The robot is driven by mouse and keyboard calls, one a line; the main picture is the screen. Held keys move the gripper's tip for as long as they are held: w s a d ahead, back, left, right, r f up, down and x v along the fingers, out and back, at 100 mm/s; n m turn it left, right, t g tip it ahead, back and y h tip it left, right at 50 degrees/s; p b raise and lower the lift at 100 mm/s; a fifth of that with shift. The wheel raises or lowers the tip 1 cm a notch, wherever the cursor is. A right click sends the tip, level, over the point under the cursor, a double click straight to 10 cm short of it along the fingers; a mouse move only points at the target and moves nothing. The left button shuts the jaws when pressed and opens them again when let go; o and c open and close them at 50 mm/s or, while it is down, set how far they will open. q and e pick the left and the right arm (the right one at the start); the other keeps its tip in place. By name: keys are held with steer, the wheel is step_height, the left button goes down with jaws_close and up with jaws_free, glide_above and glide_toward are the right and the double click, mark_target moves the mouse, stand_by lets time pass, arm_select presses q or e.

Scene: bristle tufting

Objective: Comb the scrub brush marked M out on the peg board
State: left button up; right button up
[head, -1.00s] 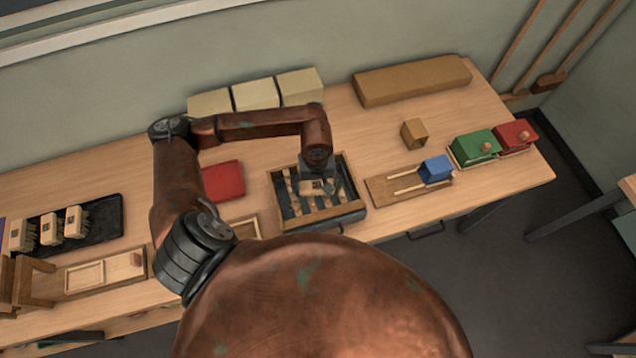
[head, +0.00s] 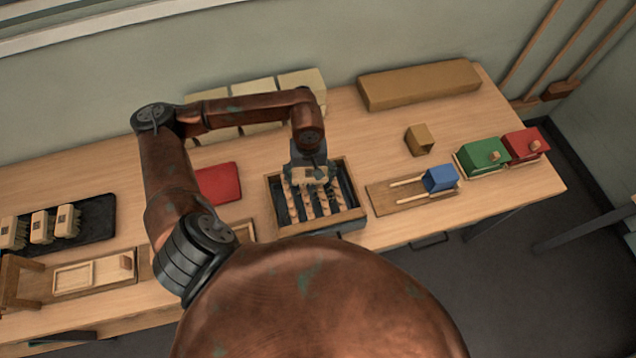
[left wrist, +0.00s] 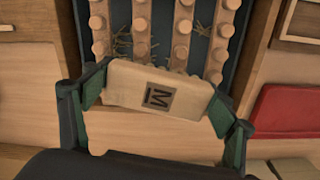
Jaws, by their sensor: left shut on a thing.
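The scrub brush marked M (left wrist: 158,105) is a pale wooden block with a dark M label, seen up close in the left wrist view. In the head view the brush (head: 312,176) is over the far part of the peg board. My left gripper (head: 311,170) is shut on it; in the left wrist view its green-lined fingers (left wrist: 155,106) flank the block at both ends. The peg board (head: 345,215) is a wooden-framed dark tray with rows of pale pegs. Thin bristles (left wrist: 122,45) show among the pegs. The brush's own bristle side is hidden. My right gripper is not in view.
Several brushes stand on a black tray (head: 101,234) at the left. A red pad (head: 219,183) lies left of the peg board. A blue block (head: 440,179) on a wooden board stands right. Green (head: 482,158) and red (head: 525,145) boxes stand farther right.

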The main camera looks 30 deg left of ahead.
mark_target(309, 172)
arm_select(q)
steer(key=shift+w+a, duration=0.25)
steer(key=shift+a, duration=0.1)
step_height(309, 172, up, 3)
steer(key=shift+r+p, duration=0.15)
steer(key=shift+p, duration=0.4)
steer(key=shift+r+p, duration=0.3)
steer(key=shift+r, duration=0.5)
steer(key=shift+r+p, duration=0.6)
steer(key=shift+r, duration=1.05)
